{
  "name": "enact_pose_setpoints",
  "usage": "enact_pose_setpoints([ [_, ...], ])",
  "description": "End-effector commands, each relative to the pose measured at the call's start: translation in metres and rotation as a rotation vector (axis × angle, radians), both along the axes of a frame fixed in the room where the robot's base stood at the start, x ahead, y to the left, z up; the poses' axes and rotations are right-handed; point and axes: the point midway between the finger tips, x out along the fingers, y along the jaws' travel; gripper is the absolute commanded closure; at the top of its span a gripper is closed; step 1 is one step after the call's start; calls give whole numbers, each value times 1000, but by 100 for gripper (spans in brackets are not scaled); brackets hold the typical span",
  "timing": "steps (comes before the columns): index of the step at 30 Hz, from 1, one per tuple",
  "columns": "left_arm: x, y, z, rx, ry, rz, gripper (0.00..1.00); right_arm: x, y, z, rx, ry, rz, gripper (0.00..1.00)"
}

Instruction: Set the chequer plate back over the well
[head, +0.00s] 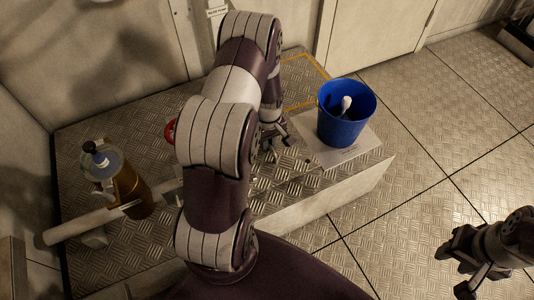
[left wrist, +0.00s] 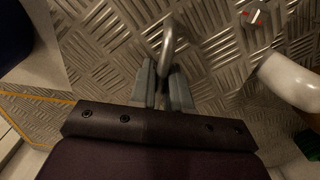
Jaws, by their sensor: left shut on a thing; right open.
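The chequer plate (left wrist: 110,45) is patterned metal with a raised metal loop handle (left wrist: 168,45). My left gripper (left wrist: 164,85) is shut on this handle, with a finger on each side of it. In the head view my left gripper (head: 273,140) is low over the chequered top of the raised step, partly hidden by my arm. I cannot tell whether the plate is lifted or lying flat. The well's opening is not visible. My right gripper (head: 466,265) is open and empty over the floor at the lower right.
A blue bucket (head: 345,118) with a white item inside stands on a pale sheet (head: 335,150) right of my left gripper. A yellow line (head: 300,104) marks the surface behind. An amber bottle (head: 131,190) and a white pipe (head: 75,230) are at left.

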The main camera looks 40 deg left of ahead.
Motion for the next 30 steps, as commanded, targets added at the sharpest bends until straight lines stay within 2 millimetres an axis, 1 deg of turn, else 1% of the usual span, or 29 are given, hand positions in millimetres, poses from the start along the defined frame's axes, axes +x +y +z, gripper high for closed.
enact_pose_setpoints([
  [2,2,1,-11,1,-4,0,100,0,0,-8,0,0,0,57],
  [6,1,1,-39,1,-3,0,100,0,0,-24,0,0,0,57],
  [8,1,1,-47,2,-3,0,100,0,0,-28,0,0,0,57],
  [15,2,1,-46,2,-5,0,100,0,0,-25,0,-1,0,57],
  [22,2,1,-51,2,-5,0,100,0,0,-27,0,-1,0,57],
  [23,1,0,-52,1,-3,0,76,0,0,-27,0,-1,0,57],
  [24,1,0,-52,1,-3,0,63,0,0,-27,0,-1,0,57],
  [25,1,0,-52,1,-3,0,57,0,0,-27,0,-1,0,57],
  [30,1,0,-52,1,-2,0,57,0,0,-27,0,0,0,57],
])
